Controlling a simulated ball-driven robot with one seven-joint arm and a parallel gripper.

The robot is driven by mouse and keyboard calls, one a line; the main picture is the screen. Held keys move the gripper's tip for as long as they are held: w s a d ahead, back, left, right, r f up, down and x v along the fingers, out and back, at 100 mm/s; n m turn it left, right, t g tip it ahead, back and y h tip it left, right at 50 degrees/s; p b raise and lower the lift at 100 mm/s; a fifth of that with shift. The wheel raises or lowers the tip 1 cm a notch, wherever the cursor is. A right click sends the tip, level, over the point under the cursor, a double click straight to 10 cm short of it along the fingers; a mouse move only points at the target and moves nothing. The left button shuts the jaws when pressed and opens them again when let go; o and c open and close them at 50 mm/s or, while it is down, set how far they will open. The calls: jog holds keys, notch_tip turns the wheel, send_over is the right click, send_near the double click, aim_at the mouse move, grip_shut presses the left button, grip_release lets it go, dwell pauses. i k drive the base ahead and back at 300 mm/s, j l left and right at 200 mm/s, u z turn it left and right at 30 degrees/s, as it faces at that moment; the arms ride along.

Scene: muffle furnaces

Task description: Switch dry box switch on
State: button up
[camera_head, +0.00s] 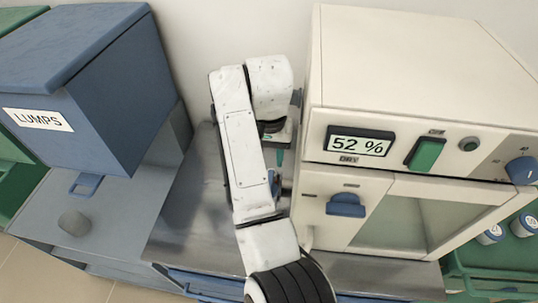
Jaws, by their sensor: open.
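The dry box (400,70) is a cream cabinet at the right, with a display (359,146) reading "52 %". On its front panel, right of the display, is a green rocker switch (426,153) in a dark frame. The small label above it is too small to read. A small round dark green lamp or button (468,144) sits right of the switch. I cannot tell the switch's position. My gripper (279,160) points down left of the cabinet, mostly hidden behind my white arm. It is open, apart from the switch, with nothing seen in it.
A blue knob (522,170) is at the panel's right end. A blue handle (346,205) sits on the cabinet front beside a glass window (400,222). A blue bin labelled "LUMPS" (38,119) stands left. Lidded jars (490,235) are at the lower right. Bare metal counter (190,220) shows between.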

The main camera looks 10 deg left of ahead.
aim_at(427, 153)
jog(key=k, duration=1)
